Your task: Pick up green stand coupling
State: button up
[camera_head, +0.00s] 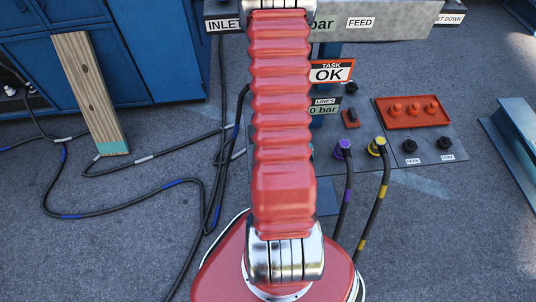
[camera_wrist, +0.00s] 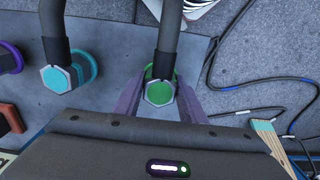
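The green coupling (camera_wrist: 160,93) shows in the wrist view, with a hexagonal green end face and a green ring behind it. A thick dark hose passes up from it. My gripper (camera_wrist: 161,88) has one grey-purple finger on each side of the coupling. The fingers look open around it, with narrow gaps; contact is hard to judge. In the head view my red arm hides both the gripper and the green coupling.
A cyan coupling (camera_wrist: 58,79) with its own hose stands close left in the wrist view. Purple (camera_head: 344,145) and yellow (camera_head: 377,146) couplings stand right of my arm. Loose cables (camera_head: 140,196) and a wooden plank (camera_head: 90,92) are at left.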

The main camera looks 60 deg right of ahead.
jog(key=c, duration=0.7)
jog(key=shift+o, duration=0.2)
jog(key=shift+r, duration=5.05)
jog(key=w+a+f+n, duration=0.1)
jog(key=w+a+n, duration=0.2)
jog(key=w+a, duration=0.45)
jog(key=w+a+n, duration=0.2)
jog(key=w+a, duration=0.3)
jog(key=w, duration=0.5)
jog(key=w+a+n, duration=0.2)
jog(key=w+a, duration=0.2)
jog(key=a, duration=0.5)
jog(key=w+a+f+n, duration=0.1)
jog(key=w+a, duration=0.3)
jog(key=a, duration=0.5)
jog(key=shift+w+a+f+n, duration=0.2)
jog(key=shift+a+n, duration=0.1)
jog(key=shift+n, duration=0.6)
jog(key=shift+s, duration=0.1)
